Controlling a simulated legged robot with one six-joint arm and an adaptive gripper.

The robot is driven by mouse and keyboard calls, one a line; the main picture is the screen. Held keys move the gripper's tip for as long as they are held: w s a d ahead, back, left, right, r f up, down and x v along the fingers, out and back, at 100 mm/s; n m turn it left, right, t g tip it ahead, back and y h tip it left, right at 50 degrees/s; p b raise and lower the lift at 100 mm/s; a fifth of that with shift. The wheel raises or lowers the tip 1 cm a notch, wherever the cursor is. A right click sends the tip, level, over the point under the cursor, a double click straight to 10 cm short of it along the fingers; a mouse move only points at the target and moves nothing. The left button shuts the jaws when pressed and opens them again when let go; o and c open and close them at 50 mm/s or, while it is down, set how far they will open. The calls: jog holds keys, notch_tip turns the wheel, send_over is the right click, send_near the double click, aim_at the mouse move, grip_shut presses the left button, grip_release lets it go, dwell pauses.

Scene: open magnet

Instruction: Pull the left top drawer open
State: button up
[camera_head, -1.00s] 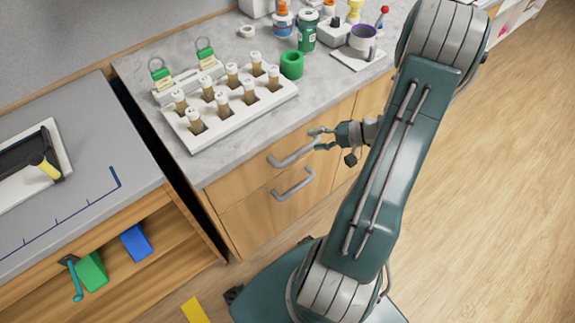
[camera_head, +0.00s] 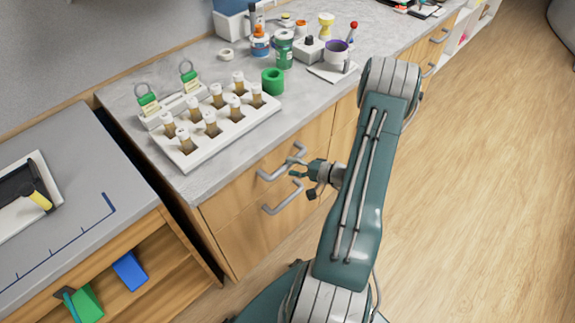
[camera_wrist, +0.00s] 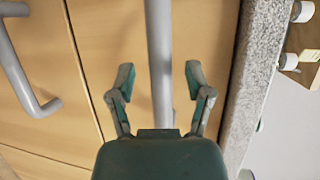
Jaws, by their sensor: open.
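The top drawer (camera_head: 232,195) is a light wood front under the grey countertop and looks shut. Its grey bar handle (camera_head: 268,173) also shows in the wrist view (camera_wrist: 159,45). My gripper (camera_head: 295,167) is at the right part of this handle. In the wrist view its open green-grey fingers (camera_wrist: 159,74) stand on either side of the bar, with a gap on both sides. The lower drawer's handle (camera_head: 281,199) is just below, and at the left in the wrist view (camera_wrist: 22,75).
A lower cabinet with a grey top (camera_head: 90,180) stands at the left. The wood floor (camera_head: 470,200) at the right is clear.

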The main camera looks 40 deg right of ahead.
jog(key=shift+x, duration=0.95)
jog(key=shift+a, duration=0.1)
jog(key=shift+d+f, duration=0.1)
jog(key=shift+d, duration=0.3)
jog(key=shift+c, duration=1)
jog(key=c, duration=0.5)
grip_shut()
jog(key=shift+a, duration=0.25)
jog(key=shift+s, duration=0.1)
